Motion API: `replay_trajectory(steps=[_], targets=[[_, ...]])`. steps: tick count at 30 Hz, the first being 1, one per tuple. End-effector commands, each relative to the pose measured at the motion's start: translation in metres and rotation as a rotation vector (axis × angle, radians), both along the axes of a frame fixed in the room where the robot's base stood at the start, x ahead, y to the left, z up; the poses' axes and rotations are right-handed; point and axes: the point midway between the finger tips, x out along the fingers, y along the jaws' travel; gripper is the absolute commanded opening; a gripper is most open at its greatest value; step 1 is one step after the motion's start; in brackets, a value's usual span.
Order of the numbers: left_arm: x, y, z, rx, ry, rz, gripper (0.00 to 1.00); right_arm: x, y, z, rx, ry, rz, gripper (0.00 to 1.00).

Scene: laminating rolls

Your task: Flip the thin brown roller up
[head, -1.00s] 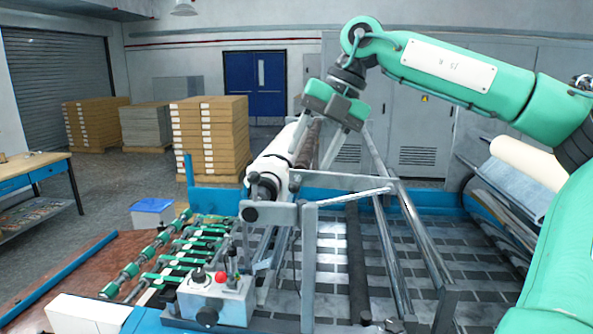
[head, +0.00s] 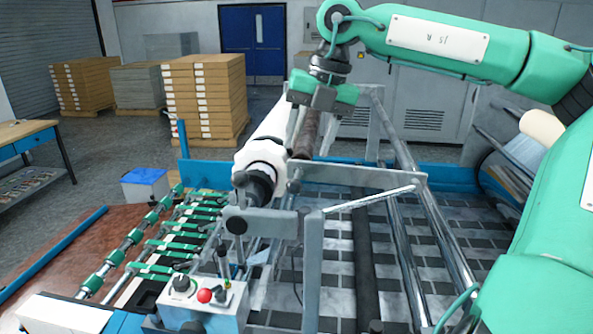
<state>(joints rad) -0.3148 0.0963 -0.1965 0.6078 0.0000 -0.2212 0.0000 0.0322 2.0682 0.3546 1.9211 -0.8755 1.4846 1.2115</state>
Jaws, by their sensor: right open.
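The thin brown roller (head: 309,134) lies along the right side of the thick white roll (head: 266,140), running away from me. Its far part is hidden behind my right gripper. My right gripper (head: 312,128) reaches in from the upper right and points down at the brown roller. Its jaws are open, with one finger at the roller's left side, by the white roll. My left gripper is out of view.
A metal frame with rails (head: 365,174) stands right of the rollers, above a slatted bed. A control box with a red button (head: 204,295) is in front. Green-wheeled bars (head: 165,240) lie at left. Pallets of stacked boards (head: 205,100) stand behind on open floor.

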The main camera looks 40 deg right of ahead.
Motion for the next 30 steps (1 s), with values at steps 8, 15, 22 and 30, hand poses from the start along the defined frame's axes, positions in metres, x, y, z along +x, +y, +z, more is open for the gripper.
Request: replay_trajectory(steps=[8,15,22,30], targets=[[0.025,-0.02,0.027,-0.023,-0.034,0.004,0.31,0.009,0.011,-0.054,0.002,0.004,0.002,0.5],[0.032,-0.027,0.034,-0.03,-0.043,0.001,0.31,0.014,0.015,-0.078,0.001,0.001,-0.001,0.5],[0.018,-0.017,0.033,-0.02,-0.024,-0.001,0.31,0.015,0.016,-0.083,0.002,-0.001,-0.001,0.5],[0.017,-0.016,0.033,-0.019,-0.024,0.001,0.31,0.015,0.016,-0.082,0.001,-0.002,-0.001,0.23]])
